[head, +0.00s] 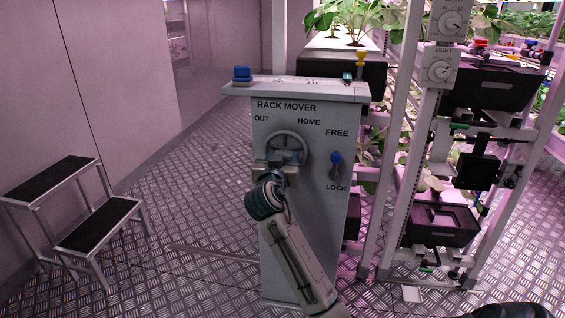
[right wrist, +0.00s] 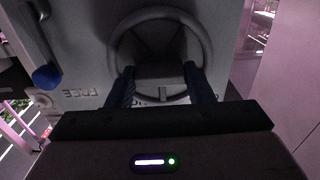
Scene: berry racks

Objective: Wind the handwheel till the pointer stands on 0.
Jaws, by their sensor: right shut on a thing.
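The grey handwheel (head: 291,142) is on the front of the grey rack mover cabinet (head: 300,225), under the words OUT and HOME. My right gripper (head: 283,160) is at the wheel, shut on its lower part. In the right wrist view the handwheel (right wrist: 160,45) fills the top middle, with my two dark fingers (right wrist: 160,85) on either side of a grey part of it. No pointer or 0 mark can be made out in either view. My left gripper is not in view.
A blue-knobbed lever (head: 336,158) stands between FREE and LOCK, right of the wheel. A blue object (head: 242,73) sits on the cabinet top. A step stool (head: 85,200) stands at the left. Plant racks (head: 394,150) stand close on the right. Floor between stool and cabinet is mostly clear.

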